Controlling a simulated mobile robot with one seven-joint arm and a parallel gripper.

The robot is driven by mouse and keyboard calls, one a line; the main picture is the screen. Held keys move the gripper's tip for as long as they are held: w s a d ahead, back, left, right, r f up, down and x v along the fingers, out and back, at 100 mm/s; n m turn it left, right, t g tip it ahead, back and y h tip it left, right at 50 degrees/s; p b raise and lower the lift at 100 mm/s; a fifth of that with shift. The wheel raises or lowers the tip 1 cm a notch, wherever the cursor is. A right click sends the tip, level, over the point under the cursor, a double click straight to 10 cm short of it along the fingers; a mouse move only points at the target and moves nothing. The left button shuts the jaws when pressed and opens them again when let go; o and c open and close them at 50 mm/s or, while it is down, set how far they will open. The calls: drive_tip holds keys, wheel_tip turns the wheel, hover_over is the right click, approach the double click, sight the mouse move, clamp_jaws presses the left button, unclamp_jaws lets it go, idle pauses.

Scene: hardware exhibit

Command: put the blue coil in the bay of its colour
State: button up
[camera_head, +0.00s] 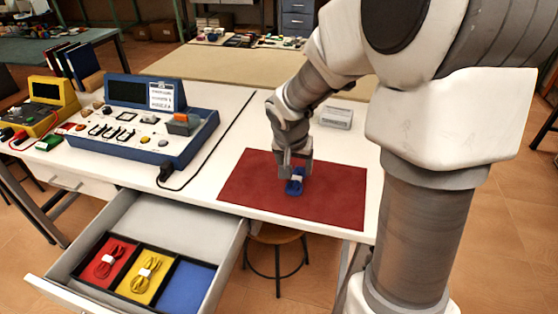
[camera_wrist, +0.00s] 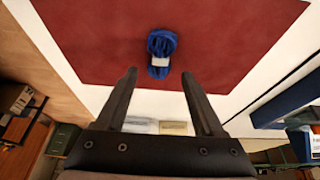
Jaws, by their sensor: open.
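The blue coil (camera_head: 294,187), with a white band around it, lies on the dark red mat (camera_head: 338,200) on the white table. It also shows in the wrist view (camera_wrist: 161,45), just beyond my fingertips and roughly midway between them. My gripper (camera_head: 295,173) is over the coil, pointing down; in the wrist view its two fingers (camera_wrist: 160,75) are spread apart with nothing between them. The open drawer holds a black-edged tray with a red bay, a yellow bay and an empty blue bay (camera_head: 187,288) at its right end.
A red coil (camera_head: 108,260) lies in the red bay and a yellow coil (camera_head: 146,273) in the yellow bay. A blue console (camera_head: 145,120) with a black cable stands left of the mat. A small grey box (camera_head: 336,117) is behind the mat. A stool (camera_head: 276,236) stands below the table.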

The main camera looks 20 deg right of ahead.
sight(296, 177)
drive_tip(key=shift+w+b+x, duration=0.15)
drive_tip(key=shift+b+x, duration=0.35)
drive_tip(key=shift+x, duration=1.3)
drive_tip(key=shift+w+b+x, duration=0.1)
drive_tip(key=shift+b+x, duration=0.4)
drive_tip(key=shift+x, duration=1.25)
drive_tip(key=shift+d+r, duration=0.1)
drive_tip(key=shift+r, duration=0.05)
drive_tip(key=shift+c, duration=0.2)
clamp_jaws()
